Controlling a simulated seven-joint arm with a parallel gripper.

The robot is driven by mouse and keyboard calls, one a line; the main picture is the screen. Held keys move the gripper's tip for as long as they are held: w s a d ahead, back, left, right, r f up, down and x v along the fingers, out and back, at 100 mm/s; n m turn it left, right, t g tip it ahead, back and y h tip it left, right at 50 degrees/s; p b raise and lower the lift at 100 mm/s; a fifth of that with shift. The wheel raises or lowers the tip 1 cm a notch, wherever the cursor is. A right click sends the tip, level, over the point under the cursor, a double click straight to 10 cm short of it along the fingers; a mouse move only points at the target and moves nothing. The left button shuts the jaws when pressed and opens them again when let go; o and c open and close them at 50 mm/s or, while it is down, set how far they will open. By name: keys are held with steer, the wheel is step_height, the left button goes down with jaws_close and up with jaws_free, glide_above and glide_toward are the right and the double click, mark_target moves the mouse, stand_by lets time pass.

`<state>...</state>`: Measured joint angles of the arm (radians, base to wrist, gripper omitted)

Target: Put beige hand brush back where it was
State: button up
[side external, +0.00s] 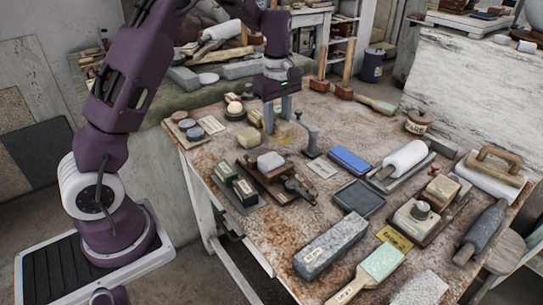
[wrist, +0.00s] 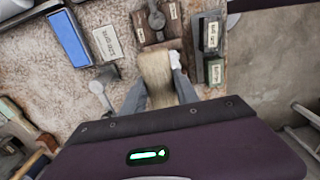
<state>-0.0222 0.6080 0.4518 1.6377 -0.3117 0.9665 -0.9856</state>
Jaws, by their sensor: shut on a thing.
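My gripper (side external: 279,117) points down over the rear left part of the table. Its fingers are shut on the beige hand brush (wrist: 156,78), which shows as a long pale block between the fingertips (wrist: 157,95) in the wrist view. In the side view only a small beige part of the brush (side external: 283,131) shows by the fingers. The fingers hide the rest. I cannot tell whether the brush touches the table.
A grey metal post on a base (side external: 311,141) stands just right of my gripper. Dark blocks with labels (side external: 246,190) and a wooden block with a pale stone (side external: 271,163) lie in front. A blue block (side external: 349,160) lies to the right. Bare tabletop (side external: 290,223) shows nearer the front.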

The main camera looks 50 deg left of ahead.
steer(key=s+d+f, duration=0.3)
steer(key=s+d, duration=0.8)
steer(key=d, duration=0.3)
steer(key=f, duration=0.6)
steer(key=s+f, duration=0.1)
steer(key=f, duration=0.2)
steer(key=shift+d, duration=0.4)
steer(key=shift+f, duration=0.4)
steer(key=shift+f, duration=0.2)
steer(key=o, duration=1.2)
steer(key=shift+r, duration=0.1)
